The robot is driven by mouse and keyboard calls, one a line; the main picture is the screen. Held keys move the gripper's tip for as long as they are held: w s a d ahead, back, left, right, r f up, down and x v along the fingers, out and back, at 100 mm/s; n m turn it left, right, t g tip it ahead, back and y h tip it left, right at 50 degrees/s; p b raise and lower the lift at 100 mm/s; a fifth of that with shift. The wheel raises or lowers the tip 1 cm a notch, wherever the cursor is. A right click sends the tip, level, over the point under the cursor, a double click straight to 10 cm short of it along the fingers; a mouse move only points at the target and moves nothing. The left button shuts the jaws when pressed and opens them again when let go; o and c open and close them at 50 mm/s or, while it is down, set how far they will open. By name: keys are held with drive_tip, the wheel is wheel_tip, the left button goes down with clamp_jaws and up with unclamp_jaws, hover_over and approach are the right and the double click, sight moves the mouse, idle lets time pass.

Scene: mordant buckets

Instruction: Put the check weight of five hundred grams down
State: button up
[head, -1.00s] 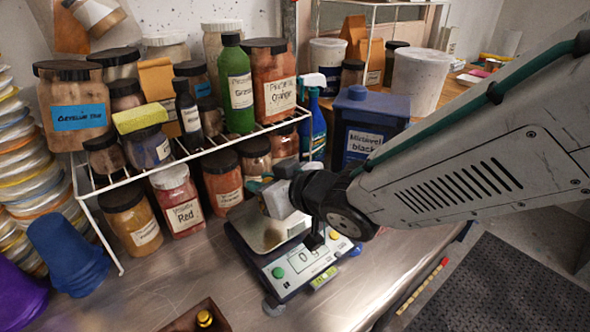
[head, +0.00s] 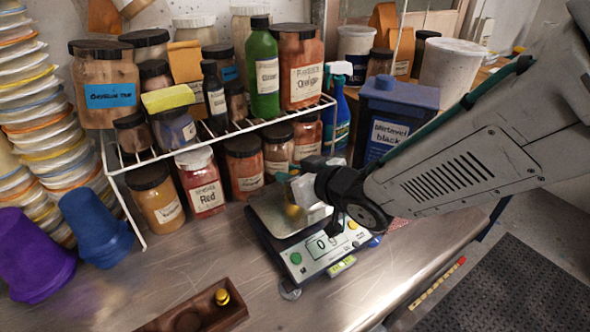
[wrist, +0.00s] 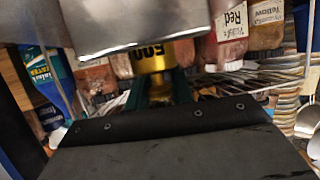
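The brass check weight (wrist: 152,57), marked 500, shows in the wrist view between the teal fingers of my gripper (wrist: 158,85). My gripper is shut on it. In the head view my gripper (head: 290,190) is over the steel pan of the scale (head: 317,248), and a bit of brass shows below it. The scale's display reads 0 g.
A wooden box (head: 185,318) with a small brass weight (head: 221,297) is at the front. A white wire rack (head: 230,142) full of pigment jars stands behind the scale. A black-pigment tub (head: 390,115) is behind my arm. Blue and purple buckets (head: 95,228) stand left.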

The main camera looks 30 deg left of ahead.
drive_tip(key=o, duration=0.4)
drive_tip(key=shift+r, duration=0.2)
drive_tip(key=v, duration=1.2)
drive_tip(key=w+d+r+m+t+h, duration=0.1)
drive_tip(key=w+d+m+h, duration=0.2)
drive_tip(key=d, duration=0.6)
drive_tip(key=w+d+r+m+t+h, duration=0.1)
drive_tip(key=w+d+m+t+h, duration=0.2)
drive_tip(key=d, duration=0.5)
drive_tip(key=w+d+r+m+h, duration=0.15)
drive_tip(key=d+h, duration=0.25)
drive_tip(key=d, duration=0.5)
drive_tip(key=s+d+m+g+h, duration=0.3)
drive_tip(key=s+d+m, duration=0.15)
drive_tip(key=d, duration=0.65)
drive_tip(key=s+d+g, duration=0.1)
drive_tip(key=s, duration=0.3)
drive_tip(key=s+d+m+g, duration=0.1)
drive_tip(key=s+d+g, duration=0.1)
drive_tip(key=s, duration=0.3)
drive_tip(key=s+d+m+g, duration=0.1)
drive_tip(key=s, duration=0.4)
drive_tip(key=shift+s+d+r, duration=0.15)
drive_tip(key=shift+d+r, duration=0.05)
drive_tip(key=shift+d, duration=0.05)
